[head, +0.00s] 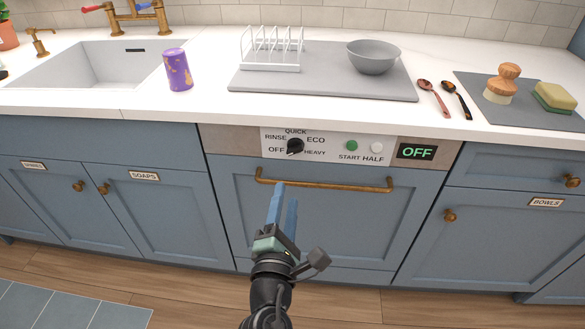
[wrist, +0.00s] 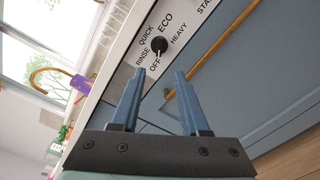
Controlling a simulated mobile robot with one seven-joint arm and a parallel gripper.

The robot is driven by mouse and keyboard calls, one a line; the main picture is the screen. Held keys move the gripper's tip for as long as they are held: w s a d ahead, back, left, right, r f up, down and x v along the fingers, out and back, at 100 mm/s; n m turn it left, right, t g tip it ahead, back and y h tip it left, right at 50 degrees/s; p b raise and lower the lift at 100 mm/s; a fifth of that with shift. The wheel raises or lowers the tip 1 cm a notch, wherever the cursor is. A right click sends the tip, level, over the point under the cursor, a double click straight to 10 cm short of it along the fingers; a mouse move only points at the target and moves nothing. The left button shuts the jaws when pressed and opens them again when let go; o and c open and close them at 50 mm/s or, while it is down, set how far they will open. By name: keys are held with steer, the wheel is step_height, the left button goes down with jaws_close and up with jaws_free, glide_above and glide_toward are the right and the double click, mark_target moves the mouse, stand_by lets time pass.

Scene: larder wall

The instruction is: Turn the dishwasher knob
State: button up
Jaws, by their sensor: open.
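The dishwasher knob (head: 295,146) is a small black dial on a white panel, ringed by the words OFF, RINSE, QUICK, ECO and HEAVY. In the wrist view the knob (wrist: 159,44) shows beyond my fingertips, with a light mark on its side toward OFF. The display (head: 416,152) reads OFF in green. My gripper (head: 283,194) has blue fingers, open and empty, below the knob and apart from it. In the wrist view my gripper (wrist: 158,72) points toward the panel.
A brass bar handle (head: 330,187) runs across the dishwasher door just below the panel, near my fingers. A green START button (head: 352,145) and a white HALF button (head: 377,147) sit right of the knob. A purple cup (head: 178,70) stands on the counter above.

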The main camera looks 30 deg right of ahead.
mark_target(294, 153)
steer(key=b+x, duration=0.1)
steer(key=x, duration=1.1)
steer(key=shift+w+d+r+b, duration=0.1)
steer(key=shift+w+d+b, duration=0.15)
steer(key=shift+w+b, duration=0.1)
jaws_close()
